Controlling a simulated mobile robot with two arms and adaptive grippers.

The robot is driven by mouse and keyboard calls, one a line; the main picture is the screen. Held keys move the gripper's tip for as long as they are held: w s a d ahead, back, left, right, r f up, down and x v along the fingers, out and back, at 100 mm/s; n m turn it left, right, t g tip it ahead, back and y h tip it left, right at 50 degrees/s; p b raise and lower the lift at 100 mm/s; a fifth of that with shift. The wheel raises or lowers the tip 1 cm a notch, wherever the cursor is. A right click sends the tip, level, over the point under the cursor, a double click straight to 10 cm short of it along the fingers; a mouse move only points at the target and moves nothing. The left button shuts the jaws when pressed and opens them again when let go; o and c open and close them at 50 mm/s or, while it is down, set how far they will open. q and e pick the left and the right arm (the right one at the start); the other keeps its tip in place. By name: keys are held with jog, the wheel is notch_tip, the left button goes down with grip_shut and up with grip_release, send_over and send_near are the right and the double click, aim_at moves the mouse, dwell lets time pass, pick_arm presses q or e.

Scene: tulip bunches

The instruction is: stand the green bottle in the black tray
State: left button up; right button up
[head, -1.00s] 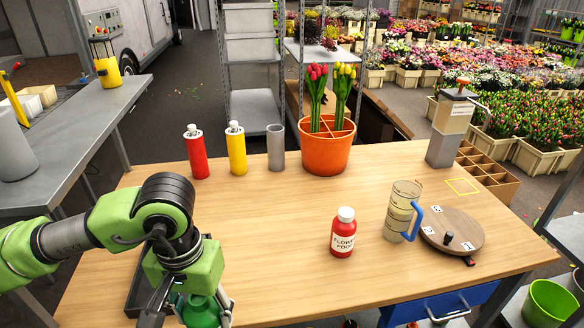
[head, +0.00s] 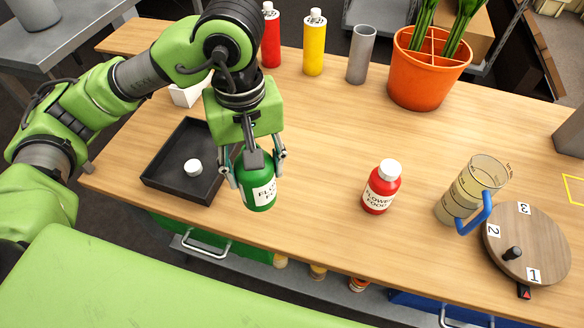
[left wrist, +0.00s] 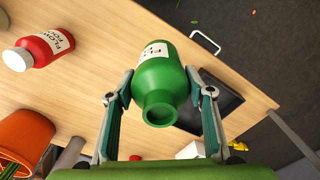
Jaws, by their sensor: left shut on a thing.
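The green bottle (head: 262,192) is held upright between the fingers of my left gripper (head: 256,178), just right of the black tray. Its white label faces the head camera. In the left wrist view the bottle (left wrist: 160,85) shows an open, uncapped mouth, with a finger of my left gripper (left wrist: 160,80) on each side. I cannot tell how far its base is above the table. The black tray (head: 180,147) lies near the table's front left edge. A white round cap (head: 193,168) lies in it. The tray (left wrist: 224,92) also shows in the left wrist view, partly hidden by a finger.
A red flower food bottle (head: 380,188), a measuring jug (head: 468,192) and a round wooden turntable (head: 530,240) stand to the right. A white box (head: 188,95) is behind the tray. Red and yellow bottles (head: 314,45) and an orange pot (head: 425,75) stand farther back. The middle table is clear.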

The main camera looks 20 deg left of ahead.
pick_arm(q)
jog(key=w+d+f+p, duration=0.1)
jog(key=w+f+p, duration=0.4)
jog(key=w+f, duration=0.7)
jog(key=shift+w+f, duration=0.4)
jog(key=shift+w, duration=0.35)
pick_arm(e)
jog(key=r, duration=0.1)
jog(key=s+r, duration=0.1)
jog(key=r, duration=0.1)
jog(key=s+a+r, duration=0.1)
jog(key=r, duration=0.1)
jog(key=shift+r, duration=0.2)
pick_arm(q)
jog(key=shift+f, duration=0.2)
jog(key=o, duration=1.1)
jog(key=shift+o, duration=0.2)
pick_arm(e)
jog(key=shift+a+f, duration=0.2)
jog(key=shift+a, duration=0.05)
pick_arm(q)
jog(key=shift+r, duration=0.15)
pick_arm(e)
jog(key=shift+r, duration=0.15)
